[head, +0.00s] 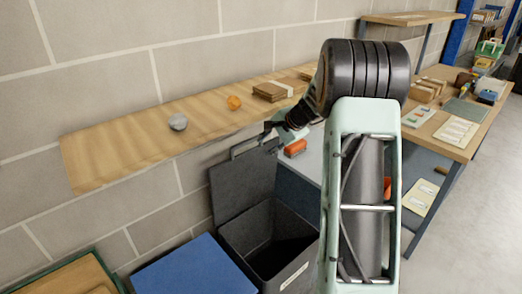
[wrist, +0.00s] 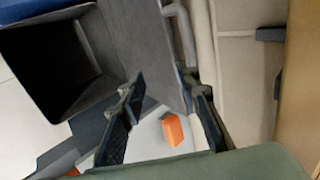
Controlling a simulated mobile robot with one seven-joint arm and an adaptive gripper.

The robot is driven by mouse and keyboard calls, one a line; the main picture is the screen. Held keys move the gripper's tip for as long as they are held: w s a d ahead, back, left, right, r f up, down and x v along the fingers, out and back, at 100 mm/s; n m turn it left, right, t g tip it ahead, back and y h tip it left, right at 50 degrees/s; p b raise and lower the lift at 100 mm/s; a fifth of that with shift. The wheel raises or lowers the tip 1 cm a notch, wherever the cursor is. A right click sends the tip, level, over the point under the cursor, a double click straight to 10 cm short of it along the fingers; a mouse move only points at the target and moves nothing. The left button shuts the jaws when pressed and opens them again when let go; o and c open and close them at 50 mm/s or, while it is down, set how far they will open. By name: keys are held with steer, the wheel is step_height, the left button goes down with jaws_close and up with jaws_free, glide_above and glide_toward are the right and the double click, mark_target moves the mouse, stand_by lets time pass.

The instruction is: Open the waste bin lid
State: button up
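The waste bin is a dark grey box (head: 250,250) on the floor, left of my arm in the head view. Its lid (head: 240,182) stands raised, close to upright, at the wall side, and the bin's dark inside shows. A bar handle (head: 250,148) is at the lid's top edge. My gripper (head: 268,131) is beside the handle's right end. In the wrist view my gripper (wrist: 163,77) has its fingers apart, with the lid (wrist: 158,45) reaching between them and the handle (wrist: 180,22) near the right finger. Whether a finger touches the handle is unclear. The open bin (wrist: 62,60) is at upper left.
A wooden wall shelf (head: 110,160) above the bin holds a grey ball (head: 178,122), an orange ball (head: 234,102) and brown boxes (head: 270,92). A blue-topped bin (head: 195,270) stands left. An orange block (head: 295,148) lies on a pale surface near my gripper.

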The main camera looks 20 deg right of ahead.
steer(key=v, duration=0.4)
stand_by(0.4)
